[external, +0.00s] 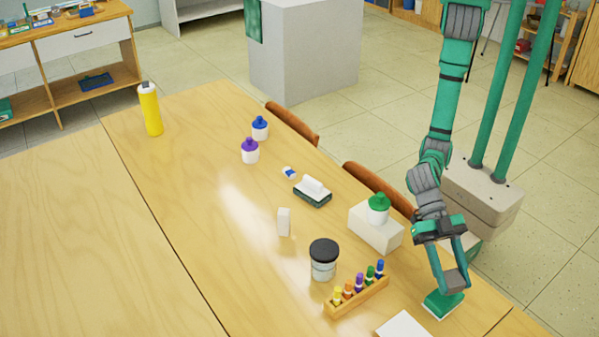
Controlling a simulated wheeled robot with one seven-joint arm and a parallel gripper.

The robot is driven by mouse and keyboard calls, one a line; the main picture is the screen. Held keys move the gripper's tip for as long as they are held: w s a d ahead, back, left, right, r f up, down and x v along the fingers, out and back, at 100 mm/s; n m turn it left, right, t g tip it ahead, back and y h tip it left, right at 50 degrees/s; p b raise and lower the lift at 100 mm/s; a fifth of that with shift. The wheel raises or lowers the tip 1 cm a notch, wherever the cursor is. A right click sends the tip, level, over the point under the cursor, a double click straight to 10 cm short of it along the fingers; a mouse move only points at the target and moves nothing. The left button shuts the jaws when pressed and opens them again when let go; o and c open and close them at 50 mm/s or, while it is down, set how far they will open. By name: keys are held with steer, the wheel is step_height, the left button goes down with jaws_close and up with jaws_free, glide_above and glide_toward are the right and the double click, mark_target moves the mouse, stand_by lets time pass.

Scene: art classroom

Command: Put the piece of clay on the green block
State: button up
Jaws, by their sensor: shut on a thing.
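A green block (442,304) with a pale lower edge lies on the table near its right edge, at the lower right of the external view. My gripper (453,284) points down right above the block. It is shut on a grey piece, which looks like the piece of clay (454,279), between its two fingers. The clay is over the block, at or just above its top. I cannot tell whether they touch. The fingers hide part of the clay.
A wooden rack of coloured bottles (357,297), a black-lidded jar (323,260) and a white sheet (404,326) are left of my gripper. A green-capped bottle (378,210) stands on a white box (372,232) behind. The table's left half is mostly clear.

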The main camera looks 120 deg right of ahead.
mark_target(449, 286)
steer(key=shift+w+a+f, duration=0.15)
steer(key=shift+w+f, duration=0.05)
steer(key=shift+f, duration=1.5)
steer(key=shift+f, duration=0.15)
steer(key=o, duration=1.2)
steer(key=shift+c, duration=0.2)
steer(key=shift+r, duration=0.2)
steer(key=v, duration=1.2)
